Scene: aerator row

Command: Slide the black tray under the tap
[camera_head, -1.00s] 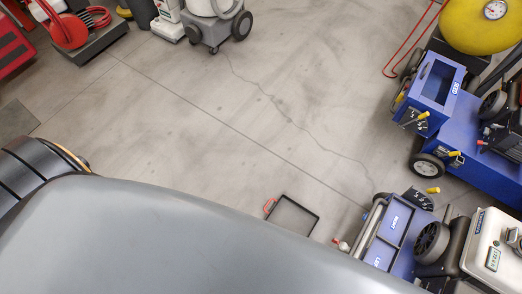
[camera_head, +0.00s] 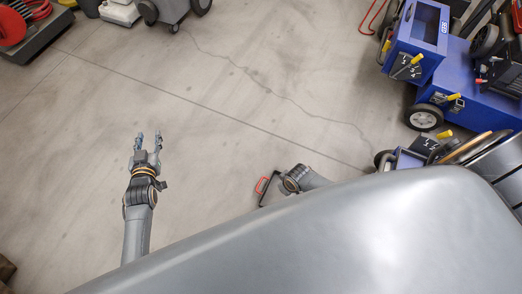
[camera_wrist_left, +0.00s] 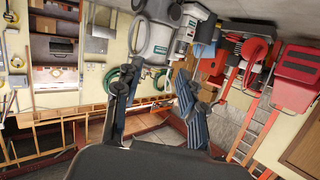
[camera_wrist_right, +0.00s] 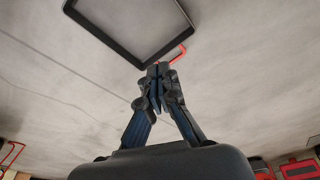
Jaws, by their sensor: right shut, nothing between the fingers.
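The black tray (camera_head: 267,190) lies on the floor, mostly hidden behind my right arm and body in the head view. A red handle (camera_head: 261,185) shows on its left side. My left gripper (camera_head: 148,137) is open and empty over bare floor, left of the tray. I cannot make out the tap.
A blue wheeled machine (camera_head: 407,158) stands right of the tray, partly hidden by my body. A larger blue machine (camera_head: 470,72) stands behind it. A grey wheeled machine (camera_head: 172,10) is at the back. The middle floor is clear.

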